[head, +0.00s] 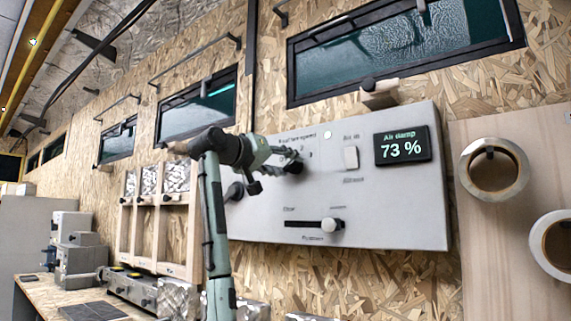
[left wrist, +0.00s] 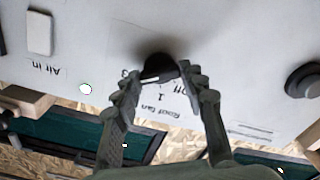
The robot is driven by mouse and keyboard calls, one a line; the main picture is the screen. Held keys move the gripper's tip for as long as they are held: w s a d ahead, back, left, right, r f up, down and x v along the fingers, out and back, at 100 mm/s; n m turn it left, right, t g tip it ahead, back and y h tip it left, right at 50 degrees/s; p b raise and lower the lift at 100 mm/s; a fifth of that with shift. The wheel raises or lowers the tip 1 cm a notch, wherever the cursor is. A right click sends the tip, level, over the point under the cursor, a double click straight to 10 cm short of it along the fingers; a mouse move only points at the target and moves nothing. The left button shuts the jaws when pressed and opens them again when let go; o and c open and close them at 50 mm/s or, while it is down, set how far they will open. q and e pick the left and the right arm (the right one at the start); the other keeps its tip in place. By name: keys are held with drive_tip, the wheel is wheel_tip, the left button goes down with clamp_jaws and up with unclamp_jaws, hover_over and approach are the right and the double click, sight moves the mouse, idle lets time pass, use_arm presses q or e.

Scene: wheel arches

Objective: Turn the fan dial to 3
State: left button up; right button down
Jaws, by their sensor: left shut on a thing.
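The fan dial (head: 295,166) is a dark round knob on the grey wall panel (head: 400,200). In the left wrist view the dial (left wrist: 157,66) sits under an upside-down "Roof fan" label, with "Off", "1" and "3" readable around it. A pale mark shows on its near edge; I cannot tell which setting it points to. My left gripper (head: 283,158) reaches the dial from the left. Its two fingers (left wrist: 159,76) stand on either side of the dial and are shut on it. The fingers hide part of the scale. My right gripper is not in view.
A second dark knob (head: 234,191) sits left of the dial. A white switch (head: 351,158), a display reading "Air damp 73 %" (head: 402,147) and a slider (head: 332,225) share the panel. Tape rolls (head: 494,169) hang at right. A workbench (head: 45,295) stands lower left.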

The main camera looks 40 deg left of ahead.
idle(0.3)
use_arm(q)
drive_tip(key=o, duration=1.2)
drive_tip(key=shift+c, duration=0.2)
drive_tip(key=shift+s, duration=0.1)
drive_tip(key=s+d, duration=0.1)
drive_tip(key=s, duration=1)
drive_tip(key=shift+s+d, duration=0.2)
drive_tip(key=shift+s, duration=0.2)
